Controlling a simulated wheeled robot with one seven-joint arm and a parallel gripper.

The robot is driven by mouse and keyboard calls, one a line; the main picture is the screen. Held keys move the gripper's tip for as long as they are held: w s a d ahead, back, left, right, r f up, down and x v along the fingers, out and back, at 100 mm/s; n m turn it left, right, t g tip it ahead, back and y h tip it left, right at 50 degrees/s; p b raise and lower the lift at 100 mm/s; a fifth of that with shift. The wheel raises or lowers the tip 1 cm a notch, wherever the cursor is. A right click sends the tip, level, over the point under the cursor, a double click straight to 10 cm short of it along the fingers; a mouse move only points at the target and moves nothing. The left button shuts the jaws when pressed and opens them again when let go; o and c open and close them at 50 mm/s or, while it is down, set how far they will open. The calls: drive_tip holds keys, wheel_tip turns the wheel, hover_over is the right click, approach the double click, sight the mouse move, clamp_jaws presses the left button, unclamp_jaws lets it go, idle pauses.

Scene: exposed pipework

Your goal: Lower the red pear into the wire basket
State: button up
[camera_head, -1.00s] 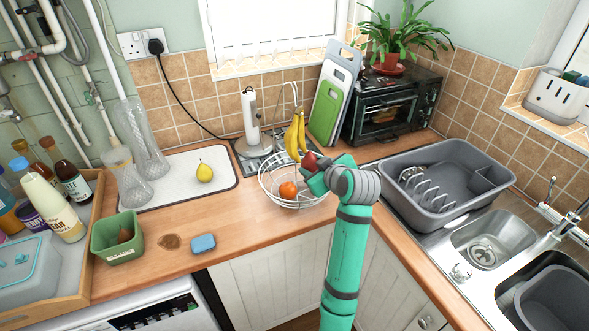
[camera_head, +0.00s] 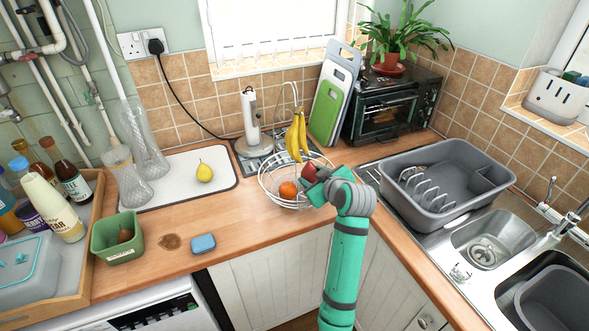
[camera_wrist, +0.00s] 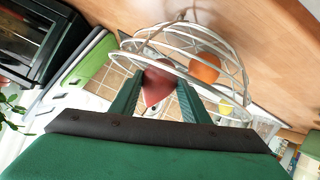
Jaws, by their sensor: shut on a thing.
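The red pear (camera_head: 310,171) is held between the two fingers of my gripper (camera_head: 316,178), over the right side of the wire basket (camera_head: 267,195). In the wrist view the red pear (camera_wrist: 157,84) sits between the green fingers, with basket wires (camera_wrist: 180,28) beside and beyond it. The pear is near rim height in the head view; I cannot tell whether it touches the wires. An orange (camera_head: 288,190) lies in the basket and also shows in the wrist view (camera_wrist: 205,68). My gripper hides the basket's right edge.
Bananas (camera_head: 296,138) hang over the back of the basket, close to the pear. A grey dish rack (camera_head: 432,208) stands to the right of my arm. A yellow pear (camera_head: 205,172) lies on a white board at left.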

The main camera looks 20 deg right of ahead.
drive_tip(key=shift+f, duration=0.35)
idle(0.7)
drive_tip(key=o, duration=1.2)
drive_tip(key=shift+o, duration=0.2)
drive_tip(key=v, duration=1)
drive_tip(key=shift+s+r, duration=0.25)
drive_tip(key=shift+s, duration=0.1)
drive_tip(key=shift+a, duration=0.1)
